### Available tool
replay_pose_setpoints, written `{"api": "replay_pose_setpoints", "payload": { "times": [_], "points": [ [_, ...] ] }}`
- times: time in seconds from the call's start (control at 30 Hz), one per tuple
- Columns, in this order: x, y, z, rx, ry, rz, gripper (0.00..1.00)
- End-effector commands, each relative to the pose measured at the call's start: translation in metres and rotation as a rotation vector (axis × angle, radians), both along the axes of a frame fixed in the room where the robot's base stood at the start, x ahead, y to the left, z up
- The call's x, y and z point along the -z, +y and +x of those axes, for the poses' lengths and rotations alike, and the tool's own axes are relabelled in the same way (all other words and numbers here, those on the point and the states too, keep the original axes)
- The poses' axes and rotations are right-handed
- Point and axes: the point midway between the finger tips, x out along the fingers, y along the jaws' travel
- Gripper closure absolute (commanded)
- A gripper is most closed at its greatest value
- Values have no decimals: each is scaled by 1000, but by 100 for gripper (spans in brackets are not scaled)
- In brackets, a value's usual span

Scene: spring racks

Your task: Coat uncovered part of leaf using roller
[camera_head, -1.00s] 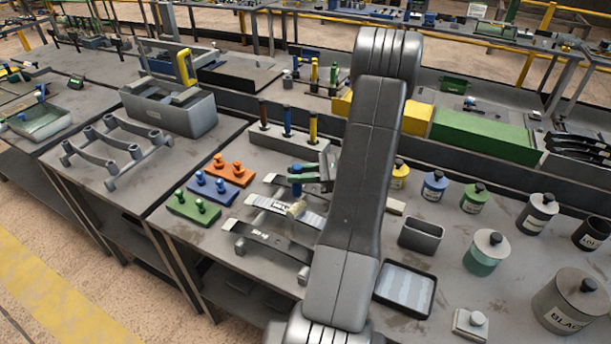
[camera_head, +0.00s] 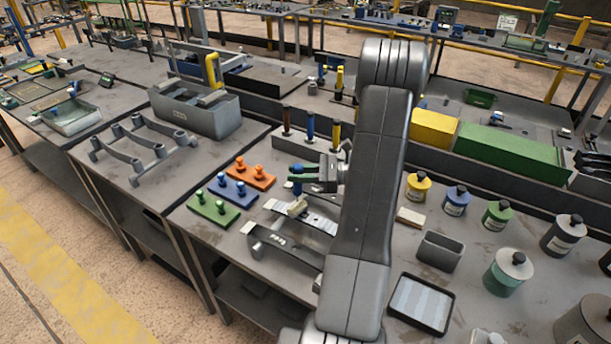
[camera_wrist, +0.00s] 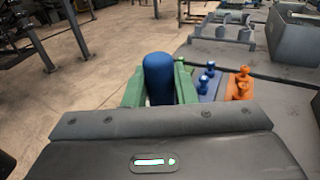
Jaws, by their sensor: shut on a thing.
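My gripper (camera_head: 302,174) has green fingers and is shut on the blue handle of the roller. In the wrist view, the blue handle (camera_wrist: 159,78) stands between the green fingers. The roller's pale head (camera_head: 298,207) is below the gripper, at the upper left part of a light grey leaf (camera_head: 318,221); I cannot tell whether it touches. My arm hides the right ends of both leaves. How much of the leaf is coated is too small to tell.
Green, blue and orange peg blocks (camera_head: 233,192) stand left of the leaves. A paint tray (camera_head: 421,303), an open grey box (camera_head: 440,251) and several paint jars (camera_head: 455,201) stand to the right. A handle rack (camera_head: 300,147) stands behind the gripper.

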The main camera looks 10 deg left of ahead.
Motion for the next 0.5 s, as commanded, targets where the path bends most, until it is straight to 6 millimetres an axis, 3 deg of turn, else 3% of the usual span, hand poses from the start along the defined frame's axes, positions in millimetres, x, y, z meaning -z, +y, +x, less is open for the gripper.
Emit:
{"api": "replay_pose_setpoints", "payload": {
  "times": [0.2,0.5],
  "points": [
    [1,17,6,-1,-2,-1,100],
    [0,18,7,1,-2,0,100]
  ]
}}
